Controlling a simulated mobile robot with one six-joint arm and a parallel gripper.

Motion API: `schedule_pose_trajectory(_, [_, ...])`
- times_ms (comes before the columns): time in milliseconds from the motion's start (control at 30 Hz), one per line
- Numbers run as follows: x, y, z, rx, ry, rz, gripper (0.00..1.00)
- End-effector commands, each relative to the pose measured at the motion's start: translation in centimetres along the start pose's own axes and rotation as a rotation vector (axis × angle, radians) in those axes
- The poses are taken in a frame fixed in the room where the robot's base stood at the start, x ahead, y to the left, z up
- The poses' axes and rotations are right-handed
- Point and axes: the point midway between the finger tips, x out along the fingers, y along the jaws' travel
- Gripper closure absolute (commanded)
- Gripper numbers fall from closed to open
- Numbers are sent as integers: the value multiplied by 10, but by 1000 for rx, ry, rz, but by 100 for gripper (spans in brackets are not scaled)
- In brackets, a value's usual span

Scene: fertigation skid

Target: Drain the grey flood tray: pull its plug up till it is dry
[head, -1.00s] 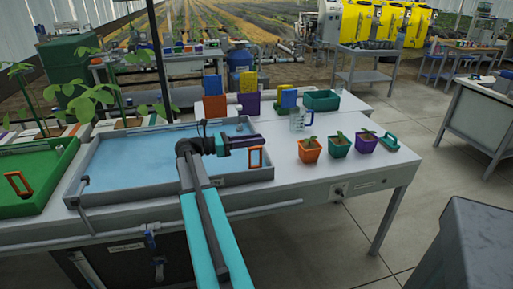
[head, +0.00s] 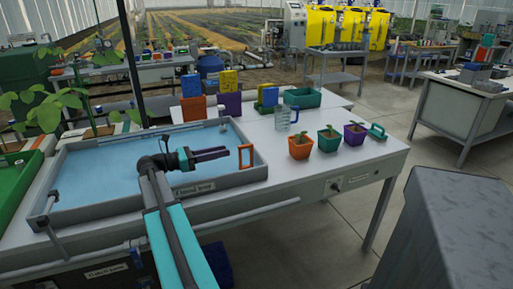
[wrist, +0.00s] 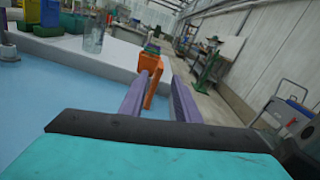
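The grey flood tray (head: 120,208) lies on the bench at left in the head view, with blue water across its floor. An upright orange open frame (head: 246,157), like a handle, stands at its right end. Whether a plug is joined to it cannot be told. My gripper (head: 227,153) points right over the tray, its purple fingers just left of the orange frame and level with it. In the wrist view my gripper's fingers (wrist: 155,98) are apart, with orange showing between and beyond them. No held object shows. Contact with the frame cannot be told.
An orange pot (head: 300,147), a teal pot (head: 329,140) and a purple pot (head: 354,134) stand right of the tray. A clear jug (head: 284,118) and a green bin (head: 303,98) stand behind. The bench front right is clear.

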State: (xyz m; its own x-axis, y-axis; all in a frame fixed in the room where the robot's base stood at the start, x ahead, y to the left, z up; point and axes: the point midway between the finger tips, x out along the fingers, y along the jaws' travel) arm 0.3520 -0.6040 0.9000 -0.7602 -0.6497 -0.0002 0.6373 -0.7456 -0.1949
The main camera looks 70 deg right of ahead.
Motion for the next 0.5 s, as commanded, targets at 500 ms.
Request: schedule_pose_trajectory(500, [31, -2, 0, 0, 4, -19, 71])
